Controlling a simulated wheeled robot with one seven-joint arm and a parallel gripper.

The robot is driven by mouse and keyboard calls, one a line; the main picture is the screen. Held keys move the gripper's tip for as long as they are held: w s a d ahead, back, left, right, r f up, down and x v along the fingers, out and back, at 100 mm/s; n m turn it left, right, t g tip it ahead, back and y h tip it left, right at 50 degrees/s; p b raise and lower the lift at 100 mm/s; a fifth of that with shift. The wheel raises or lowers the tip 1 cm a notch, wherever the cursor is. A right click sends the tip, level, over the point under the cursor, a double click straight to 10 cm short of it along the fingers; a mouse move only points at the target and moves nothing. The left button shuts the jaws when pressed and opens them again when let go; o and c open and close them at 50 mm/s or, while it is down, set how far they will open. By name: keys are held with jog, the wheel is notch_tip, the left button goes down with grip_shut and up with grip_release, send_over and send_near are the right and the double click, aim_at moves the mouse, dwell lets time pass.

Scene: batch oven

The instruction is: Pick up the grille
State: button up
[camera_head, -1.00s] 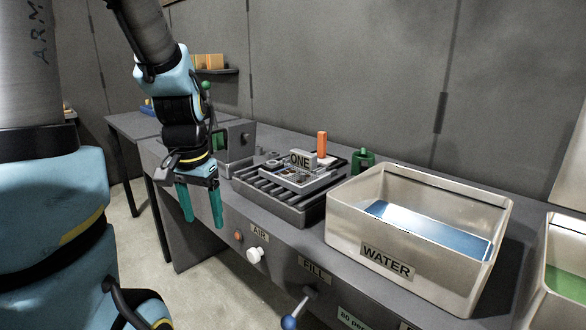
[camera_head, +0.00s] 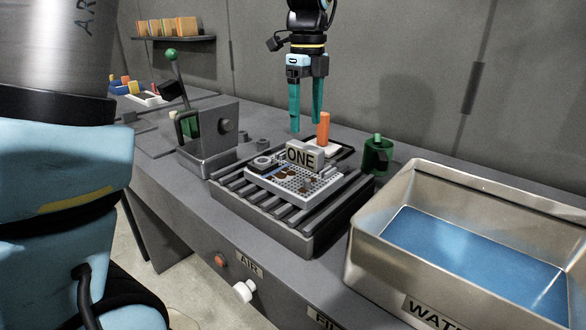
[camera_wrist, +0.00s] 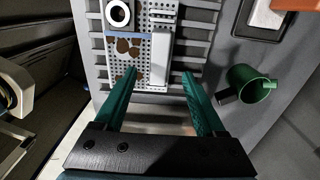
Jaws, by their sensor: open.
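The grille (camera_head: 322,188), a pale perforated plate, lies flat on a dark slatted rack (camera_head: 290,238). A block marked ONE (camera_head: 300,155), a ring-shaped part and some brown patches are on it. My gripper (camera_head: 306,125) is open and empty, fingers pointing down, above the far side of the rack in the head view. In the wrist view my gripper's (camera_wrist: 160,74) teal fingers are spread, with the grille (camera_wrist: 115,75) beyond the tips, partly hidden by the left finger. I see no contact with the grille.
A green mug (camera_head: 377,158) stands right of the rack. An orange upright handle (camera_head: 323,128) rises from a white pad behind it. A metal tank marked WATER (camera_head: 400,262) is at the front right. A grey fixture with a green-knobbed lever (camera_head: 170,54) stands left.

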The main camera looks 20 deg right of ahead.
aim_at(306, 146)
jog(key=shift+s+f+p, duration=0.2)
jog(key=shift+f+p, duration=0.8)
jog(key=shift+f, duration=2.9)
grip_shut()
